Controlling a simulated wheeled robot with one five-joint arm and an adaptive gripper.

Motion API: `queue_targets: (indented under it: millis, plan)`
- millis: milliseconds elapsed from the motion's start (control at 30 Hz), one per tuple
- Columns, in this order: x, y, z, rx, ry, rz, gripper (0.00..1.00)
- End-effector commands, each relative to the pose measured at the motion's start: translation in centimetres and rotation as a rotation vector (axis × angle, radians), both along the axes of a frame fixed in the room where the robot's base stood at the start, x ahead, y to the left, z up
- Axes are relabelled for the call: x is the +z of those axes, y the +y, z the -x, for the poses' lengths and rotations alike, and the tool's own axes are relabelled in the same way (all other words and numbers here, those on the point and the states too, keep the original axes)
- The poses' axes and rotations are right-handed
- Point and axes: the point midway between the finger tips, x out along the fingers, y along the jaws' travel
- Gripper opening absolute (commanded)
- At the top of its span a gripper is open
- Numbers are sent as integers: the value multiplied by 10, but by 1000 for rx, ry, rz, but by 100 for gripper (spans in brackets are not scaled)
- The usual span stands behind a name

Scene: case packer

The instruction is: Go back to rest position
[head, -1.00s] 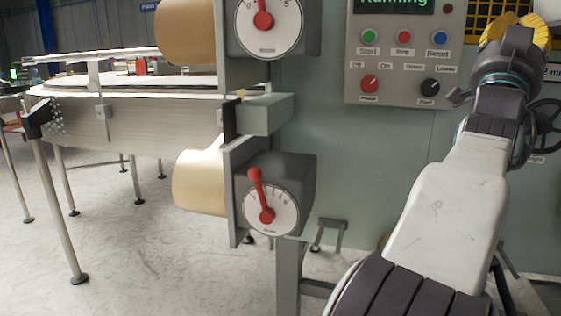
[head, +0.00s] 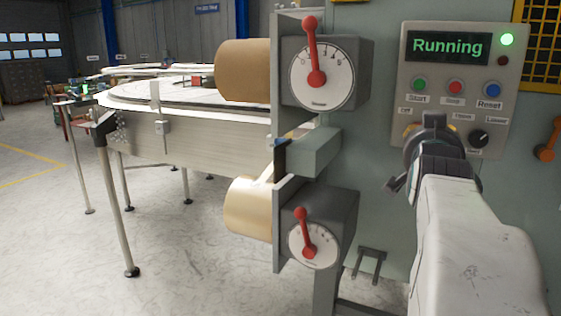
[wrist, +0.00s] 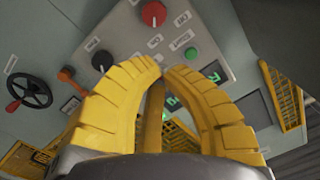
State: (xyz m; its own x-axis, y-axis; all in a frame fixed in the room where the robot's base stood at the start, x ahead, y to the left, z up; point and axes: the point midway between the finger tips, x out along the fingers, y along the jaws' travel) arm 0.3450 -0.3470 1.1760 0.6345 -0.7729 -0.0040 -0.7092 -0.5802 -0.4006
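My gripper (wrist: 163,70) has yellow segmented fingers. Their tips nearly meet in the wrist view, with nothing seen between them. In the head view my arm rises at the right, and the gripper is mostly hidden behind my dark wrist, in front of the lower part of the control panel (head: 408,75). The panel's display (head: 447,46) reads "Running" and a green lamp (head: 507,40) is lit. It has a green Start button (head: 419,85), a red button (head: 456,87), a blue Reset button (head: 492,89) and a black knob (head: 478,138). The red knob (wrist: 154,14) shows in the wrist view.
Two dials with red pointers, an upper one (head: 322,79) and a lower one (head: 313,246), stick out left of the panel beside brown rolls (head: 243,70). A conveyor table (head: 190,145) stands at left. An orange handle (head: 547,140) is at right. Floor at far left is clear.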

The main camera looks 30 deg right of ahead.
Motion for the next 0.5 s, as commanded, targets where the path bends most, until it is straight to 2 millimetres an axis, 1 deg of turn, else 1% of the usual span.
queue_targets:
  millis: [33,67,100,167,200,233,267,300,367,400,467,500]
  plan:
    - [4,28,-18,74,77,-46,0]
    - [-4,43,-25,111,125,-71,0]
    - [-14,64,-33,163,192,-102,0]
    - [-30,97,-41,243,293,-143,0]
    - [-40,119,-44,297,364,-166,0]
    - [-47,136,-44,339,416,-181,0]
    - [-54,153,-43,380,470,-196,0]
    - [-64,176,-40,437,543,-212,0]
    - [-77,208,-30,520,652,-230,0]
    - [-84,228,-22,575,722,-238,0]
    - [-95,255,-7,652,825,-247,0]
    - [-101,271,4,701,890,-249,0]
